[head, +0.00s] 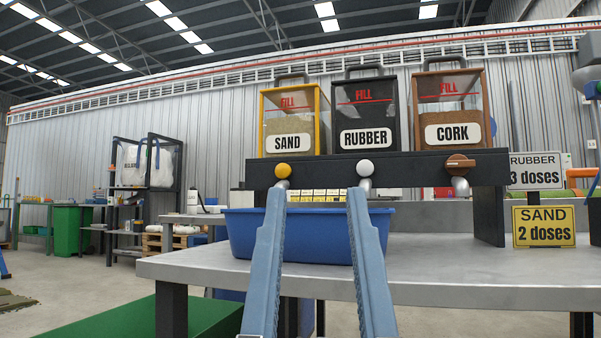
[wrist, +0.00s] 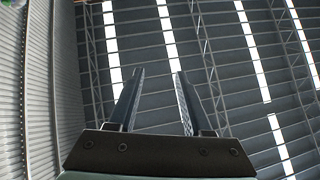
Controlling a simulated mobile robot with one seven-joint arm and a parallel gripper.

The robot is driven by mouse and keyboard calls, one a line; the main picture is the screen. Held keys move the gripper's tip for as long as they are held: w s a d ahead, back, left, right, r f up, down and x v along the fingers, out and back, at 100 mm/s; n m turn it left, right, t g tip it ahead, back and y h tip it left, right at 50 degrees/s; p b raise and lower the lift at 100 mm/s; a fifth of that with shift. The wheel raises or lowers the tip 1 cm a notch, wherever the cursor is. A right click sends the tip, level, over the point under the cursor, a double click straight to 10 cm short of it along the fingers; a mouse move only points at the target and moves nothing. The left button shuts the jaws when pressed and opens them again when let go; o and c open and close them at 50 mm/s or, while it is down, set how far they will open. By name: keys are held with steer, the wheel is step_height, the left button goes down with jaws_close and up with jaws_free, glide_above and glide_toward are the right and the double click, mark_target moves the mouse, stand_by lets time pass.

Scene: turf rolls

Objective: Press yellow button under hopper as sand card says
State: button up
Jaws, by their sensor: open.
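The sand hopper (head: 289,125) has a yellow frame and a SAND label. Below it the round yellow button (head: 283,170) sits on the front of the dark rack (head: 322,170). The yellow sand card (head: 544,226) reads "SAND 2 doses" and stands at the bench's right. A blue tub (head: 240,236) stands on the bench under the hoppers. My gripper (wrist: 159,74) is open and empty in the wrist view, its two fingers against the roof.
Beside the sand hopper are the rubber hopper (head: 363,112) with a white button (head: 365,168) and the cork hopper (head: 450,105) with a brown knob (head: 460,164). A white card (head: 536,170) reads "RUBBER 3 doses". The grey bench (head: 440,265) is clear at front right.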

jaws_close()
stand_by(1.5)
